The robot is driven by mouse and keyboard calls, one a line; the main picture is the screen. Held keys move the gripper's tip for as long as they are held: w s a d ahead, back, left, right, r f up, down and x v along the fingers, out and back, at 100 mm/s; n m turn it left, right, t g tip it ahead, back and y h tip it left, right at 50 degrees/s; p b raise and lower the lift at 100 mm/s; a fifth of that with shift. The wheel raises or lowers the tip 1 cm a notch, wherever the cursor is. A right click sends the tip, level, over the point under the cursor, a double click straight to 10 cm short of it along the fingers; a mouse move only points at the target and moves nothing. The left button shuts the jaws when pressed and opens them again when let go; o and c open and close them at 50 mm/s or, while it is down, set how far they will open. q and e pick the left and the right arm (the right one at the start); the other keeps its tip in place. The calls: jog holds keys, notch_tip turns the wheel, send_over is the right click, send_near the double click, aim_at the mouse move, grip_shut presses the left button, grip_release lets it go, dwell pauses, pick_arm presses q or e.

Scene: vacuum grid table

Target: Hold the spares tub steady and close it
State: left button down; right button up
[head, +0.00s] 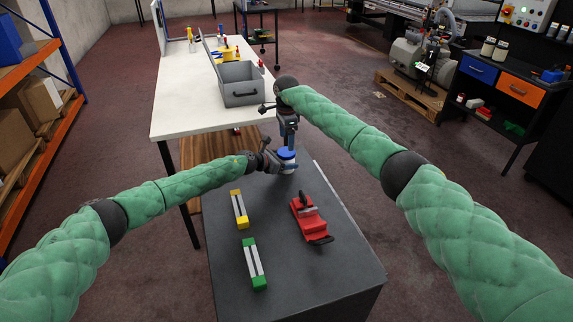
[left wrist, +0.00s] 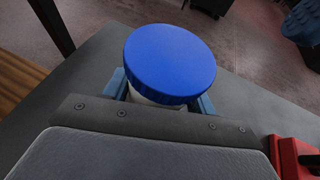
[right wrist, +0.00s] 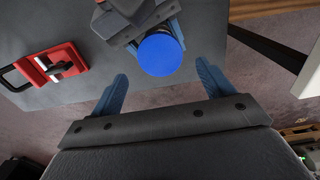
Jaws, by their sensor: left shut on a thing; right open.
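The spares tub is a pale, whitish tub (left wrist: 150,100) with a blue lid (left wrist: 170,62) sitting on its top. In the head view the tub (head: 286,166) stands at the far end of the dark grey table. My left gripper (head: 284,166) is shut around the tub's body below the lid; its blue fingers show on both sides in the left wrist view. My right gripper (right wrist: 160,88) is open, its two blue fingers apart, above the tub. In the right wrist view the blue lid (right wrist: 160,55) lies beyond the fingertips, not between them. I cannot tell whether the lid is tight.
A red tool (head: 310,218), a yellow-ended block (head: 239,208) and a green-ended block (head: 254,264) lie on the dark grey table (head: 310,285). A white bench (head: 185,95) with a grey toolbox (head: 240,85) stands behind. The tub is near the table's far edge.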

aim_at(287, 151)
jog(key=shift+f, duration=2.75)
jog(key=shift+c, duration=0.2)
jog(key=c, duration=1)
jog(key=shift+m, duration=1.7)
jog(key=o, duration=1.1)
jog(key=shift+r, duration=0.15)
jog(key=shift+r, duration=2.15)
